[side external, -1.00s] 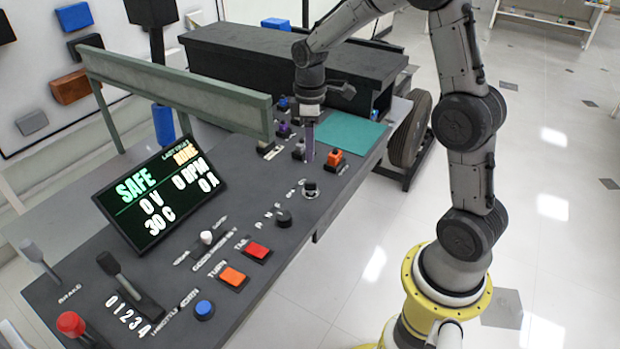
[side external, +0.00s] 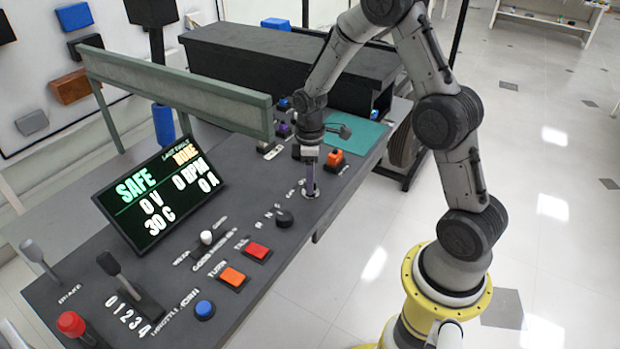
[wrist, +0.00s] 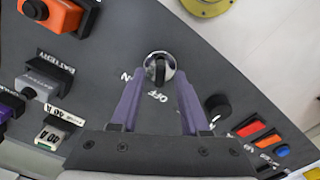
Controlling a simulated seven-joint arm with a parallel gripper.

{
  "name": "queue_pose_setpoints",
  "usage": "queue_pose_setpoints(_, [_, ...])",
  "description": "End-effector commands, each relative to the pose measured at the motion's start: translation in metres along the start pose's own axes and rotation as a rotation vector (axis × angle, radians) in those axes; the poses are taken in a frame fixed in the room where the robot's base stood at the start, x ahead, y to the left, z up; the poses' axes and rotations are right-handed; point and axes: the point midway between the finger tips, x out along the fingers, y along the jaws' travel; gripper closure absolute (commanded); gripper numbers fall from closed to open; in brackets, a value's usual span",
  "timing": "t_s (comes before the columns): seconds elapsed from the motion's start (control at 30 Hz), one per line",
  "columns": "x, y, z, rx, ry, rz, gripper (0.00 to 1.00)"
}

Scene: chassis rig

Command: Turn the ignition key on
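The ignition key (wrist: 160,70) is a black grip in a round silver switch on the dark panel. In the wrist view its grip lies roughly along the line toward the OFF label, and an ON label sits to the left. My gripper (wrist: 160,78) is open, with its two purple fingers apart on the left and right of the switch. I cannot tell whether either finger touches it. In the side view my gripper (side external: 310,192) points down over the switch, and the fingers mostly hide the key there.
An orange switch (side external: 334,158) stands behind my gripper and a black knob (side external: 284,218) in front. Red (side external: 257,250) and orange (side external: 233,277) buttons lie nearer the camera. The display (side external: 160,195) reads SAFE, 0 V, 0 RPM. A green rail (side external: 180,90) runs along the panel's left side.

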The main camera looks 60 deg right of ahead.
Motion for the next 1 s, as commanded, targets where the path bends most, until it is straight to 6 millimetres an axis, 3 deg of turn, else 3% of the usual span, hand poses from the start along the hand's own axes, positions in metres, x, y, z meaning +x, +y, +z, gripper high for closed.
queue_pose_setpoints(0.03, [-0.0002,0.0,0.0,0.0,0.0,0.0,0.65])
queue_pose_setpoints(0.23, [-0.0004,0.0,0.0,0.0,0.0,0.0,1.0])
queue_pose_setpoints(0.67, [-0.0007,0.0,0.0,0.014,0.0,0.0,1.0])
queue_pose_setpoints(1.0, [-0.0011,0.0002,0.0001,0.184,0.0,0.0,1.0])
